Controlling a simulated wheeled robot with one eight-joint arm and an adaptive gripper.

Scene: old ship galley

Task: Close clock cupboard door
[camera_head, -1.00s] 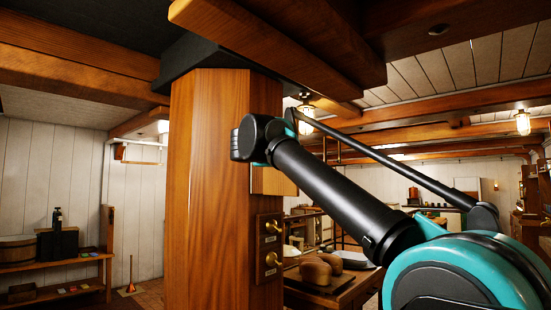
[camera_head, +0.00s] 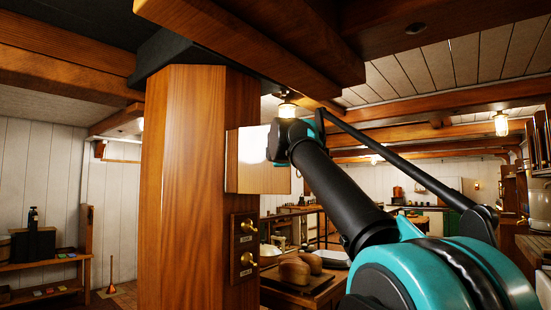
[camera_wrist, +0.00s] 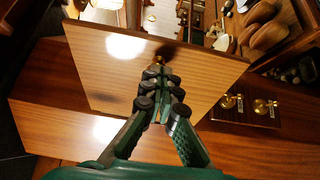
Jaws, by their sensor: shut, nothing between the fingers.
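The clock cupboard door looks to be the flat, light wooden panel (camera_head: 252,178) on the right side of the thick wooden post (camera_head: 195,190), in the head view. It stands out from the post, so it appears open. In the wrist view the door (camera_wrist: 112,75) spreads out beyond my fingers, with a bright light reflection on its face. My gripper (camera_wrist: 162,76) is shut and empty, its fingertips in front of the door's face. I cannot tell whether they touch it. In the head view my wrist hides the fingers and overlaps the door's right part.
Below the door, a plate with brass knobs (camera_head: 244,246) is fixed to the post. A table with bread loaves (camera_head: 294,270) stands behind it. A low ceiling beam (camera_head: 250,50) runs above my arm. A shelf (camera_head: 45,262) is at the far left.

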